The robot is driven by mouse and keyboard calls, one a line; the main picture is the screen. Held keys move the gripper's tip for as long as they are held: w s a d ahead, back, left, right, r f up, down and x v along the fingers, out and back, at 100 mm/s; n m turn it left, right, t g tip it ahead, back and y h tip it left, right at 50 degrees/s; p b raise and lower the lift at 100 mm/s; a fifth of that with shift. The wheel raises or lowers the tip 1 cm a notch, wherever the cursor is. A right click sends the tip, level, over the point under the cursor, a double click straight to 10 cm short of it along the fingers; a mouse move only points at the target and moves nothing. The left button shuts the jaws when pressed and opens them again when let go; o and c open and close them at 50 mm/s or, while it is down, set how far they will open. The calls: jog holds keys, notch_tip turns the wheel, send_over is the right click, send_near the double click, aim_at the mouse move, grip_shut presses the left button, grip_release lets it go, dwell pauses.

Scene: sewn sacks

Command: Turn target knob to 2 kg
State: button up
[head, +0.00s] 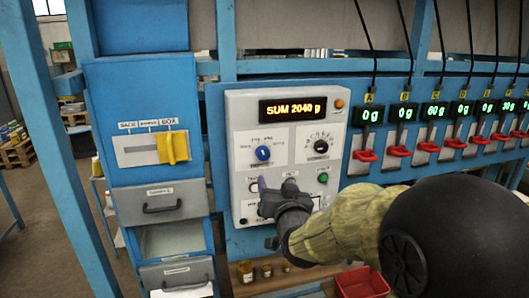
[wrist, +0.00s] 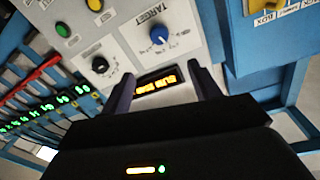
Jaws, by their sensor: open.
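The target knob (head: 263,153) is a blue dial on the left of the grey control panel (head: 241,123). In the wrist view the knob (wrist: 160,35) sits beside the printed word TARGET, and its scale is too small to read. I cannot tell which mark it points at. My gripper (head: 275,188) is in front of the panel, lower in the head view than the knob. In the wrist view my gripper (wrist: 161,73) has its two fingers apart with nothing between them, and the knob lies beyond the fingertips.
The amber display (head: 293,108) reads SUM 2040 g. A black knob (head: 321,147) and a green button (head: 323,178) are on the panel's right. A yellow slider (head: 173,147) is on the blue cabinet at left. Small jars (head: 267,270) stand below.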

aim_at(264, 155)
jog(key=w+p, duration=0.2)
jog(key=w, duration=0.3)
jog(key=w+a+p, duration=0.1)
jog(key=w+p, duration=0.2)
jog(key=w, duration=0.3)
jog(key=w+p, duration=0.3)
jog(key=w, duration=0.2)
jog(key=shift+w+a, duration=0.15)
jog(key=shift+a, duration=0.2)
jog(key=shift+w+f+p, duration=0.1)
jog(key=shift+w+p, duration=0.35)
jog(key=shift+w, duration=0.1)
jog(key=c, duration=1)
